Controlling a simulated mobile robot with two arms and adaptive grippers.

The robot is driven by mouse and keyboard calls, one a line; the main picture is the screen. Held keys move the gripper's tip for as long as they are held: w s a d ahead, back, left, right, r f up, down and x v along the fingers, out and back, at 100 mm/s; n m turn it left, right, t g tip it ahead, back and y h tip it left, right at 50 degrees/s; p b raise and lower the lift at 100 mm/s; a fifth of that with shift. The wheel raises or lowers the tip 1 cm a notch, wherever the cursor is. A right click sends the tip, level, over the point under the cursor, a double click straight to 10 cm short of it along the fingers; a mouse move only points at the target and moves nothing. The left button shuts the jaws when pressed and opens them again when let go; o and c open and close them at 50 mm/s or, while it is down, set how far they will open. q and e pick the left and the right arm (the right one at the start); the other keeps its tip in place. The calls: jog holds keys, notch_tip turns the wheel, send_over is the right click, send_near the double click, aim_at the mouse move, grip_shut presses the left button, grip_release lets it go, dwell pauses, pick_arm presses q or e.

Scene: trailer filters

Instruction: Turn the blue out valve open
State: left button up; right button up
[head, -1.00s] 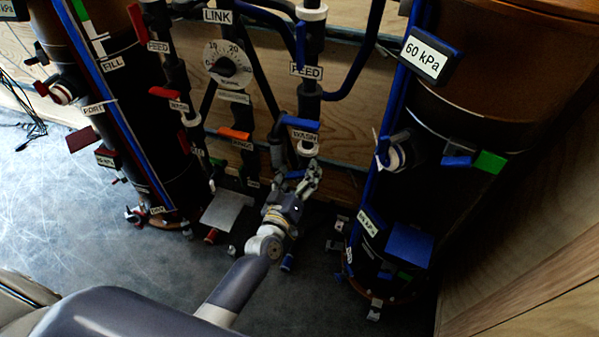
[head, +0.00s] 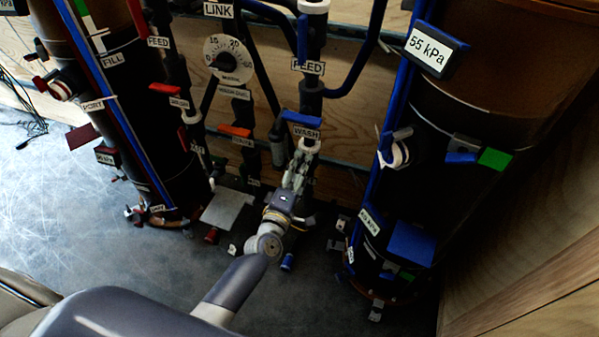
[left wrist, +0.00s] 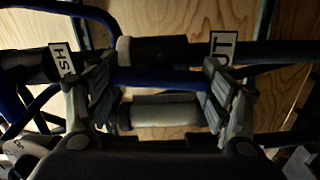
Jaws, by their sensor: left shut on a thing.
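My left gripper (head: 299,163) reaches up to the blue-handled pipe column, just below the blue wash valve handle (head: 302,119). In the left wrist view its two fingers (left wrist: 158,80) stand either side of a dark blue bar (left wrist: 160,78), which I take to be the blue out valve handle, and are shut on it. A partly covered label ending in "UT" (left wrist: 222,45) is behind the right finger, and one ending in "SH" (left wrist: 62,62) is at the left. In the head view the gripper hides the out valve. My right gripper is not in view.
A tank (head: 470,120) with a 55 kPa display (head: 437,50) stands at the right, another tank (head: 130,110) at the left. An orange valve handle (head: 235,131) and a grey plate (head: 228,208) are left of my gripper. Grey floor lies open at the left.

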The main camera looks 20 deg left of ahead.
pick_arm(q)
jog(key=shift+n, duration=0.8)
pick_arm(e)
jog(key=shift+w+r, duration=0.2)
jog(key=shift+r, duration=0.5)
pick_arm(q)
jog(key=o, duration=1.1)
jog(key=shift+c, duration=0.2)
jog(key=shift+s+f, duration=0.1)
jog(key=shift+s, duration=0.05)
pick_arm(e)
jog(key=shift+d, duration=0.1)
pick_arm(q)
jog(key=s, duration=1.1)
jog(key=shift+s+a, duration=0.2)
jog(key=shift+s, duration=0.15)
